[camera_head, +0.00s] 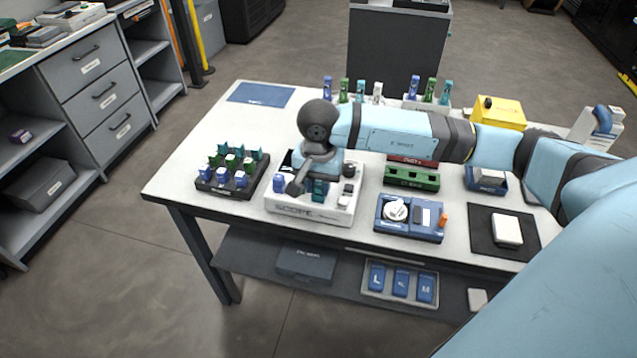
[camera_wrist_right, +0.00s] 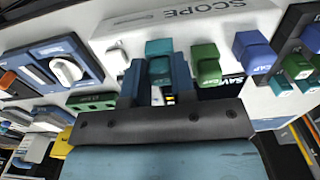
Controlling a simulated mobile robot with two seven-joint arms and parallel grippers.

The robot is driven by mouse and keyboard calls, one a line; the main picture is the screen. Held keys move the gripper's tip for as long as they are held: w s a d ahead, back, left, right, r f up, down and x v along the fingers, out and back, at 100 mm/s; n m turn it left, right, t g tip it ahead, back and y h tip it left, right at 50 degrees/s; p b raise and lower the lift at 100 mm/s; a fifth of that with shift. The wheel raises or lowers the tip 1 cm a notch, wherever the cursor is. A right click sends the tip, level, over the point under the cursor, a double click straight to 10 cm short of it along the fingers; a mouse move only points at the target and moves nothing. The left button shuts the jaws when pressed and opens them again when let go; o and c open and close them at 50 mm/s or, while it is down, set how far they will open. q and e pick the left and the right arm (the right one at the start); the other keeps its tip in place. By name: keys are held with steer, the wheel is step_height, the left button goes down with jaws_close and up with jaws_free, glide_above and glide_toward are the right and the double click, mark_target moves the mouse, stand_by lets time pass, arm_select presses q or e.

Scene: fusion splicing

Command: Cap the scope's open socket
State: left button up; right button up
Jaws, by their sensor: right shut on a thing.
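The white scope (camera_head: 306,212) sits near the front left of the table, and its lettered body also shows in the right wrist view (camera_wrist_right: 180,18). My right gripper (camera_wrist_right: 158,88) is over the scope, shut on a teal cap (camera_wrist_right: 160,68); the cap also shows below the gripper in the head view (camera_head: 319,191). A green cap (camera_wrist_right: 206,62) and a blue cap (camera_wrist_right: 253,52) stand beside it in a row on the scope. The gripper hides the socket under the teal cap, so I cannot tell whether it is seated. My left gripper is out of view.
A dark rack (camera_head: 225,190) of blue, green and teal caps stands just left of the scope. A blue tray (camera_head: 410,232) with a white dial and a green block (camera_head: 412,180) lie to the right. A blue mat (camera_head: 260,94) lies at the back left.

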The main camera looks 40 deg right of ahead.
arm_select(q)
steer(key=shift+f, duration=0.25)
arm_select(e)
steer(key=shift+f, duration=0.2)
steer(key=o, duration=0.9)
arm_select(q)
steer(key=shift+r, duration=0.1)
arm_select(e)
steer(key=shift+r, duration=0.2)
steer(key=shift+r+p, duration=0.75)
steer(key=shift+r, duration=1.15)
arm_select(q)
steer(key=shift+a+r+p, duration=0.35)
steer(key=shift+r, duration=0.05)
arm_select(e)
steer(key=shift+r, duration=1)
